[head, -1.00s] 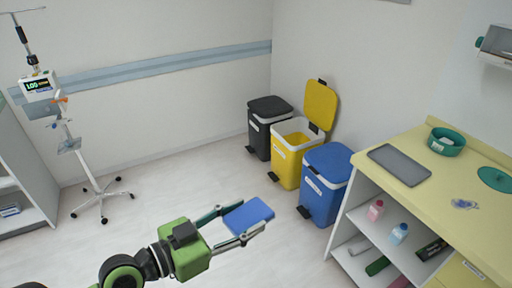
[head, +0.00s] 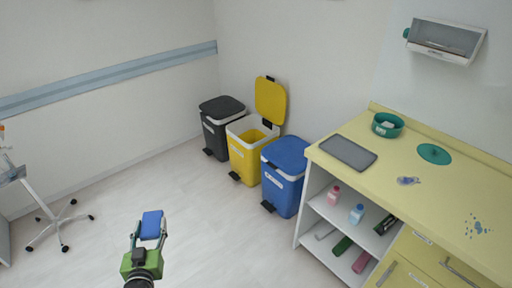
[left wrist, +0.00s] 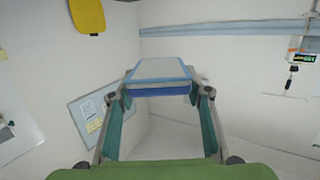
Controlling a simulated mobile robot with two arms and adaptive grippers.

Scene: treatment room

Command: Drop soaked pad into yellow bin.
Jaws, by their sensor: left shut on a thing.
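My left gripper (head: 149,238) is shut on a blue pad (head: 151,224), held above the open floor at the lower left in the head view. In the left wrist view the pad (left wrist: 159,76) sits between the fingertips, its flat face pale grey with a blue rim. The yellow bin (head: 243,158) stands by the back wall with its yellow lid (head: 270,101) raised. The pad is well apart from the bin, in front and to its left. My right gripper is out of view.
A black bin (head: 218,134) with a shut lid stands left of the yellow one, and a shut blue bin (head: 284,186) right of it. A yellow-topped counter (head: 400,152) with shelves fills the right. A wheeled stand (head: 45,208) is at far left. The floor between is clear.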

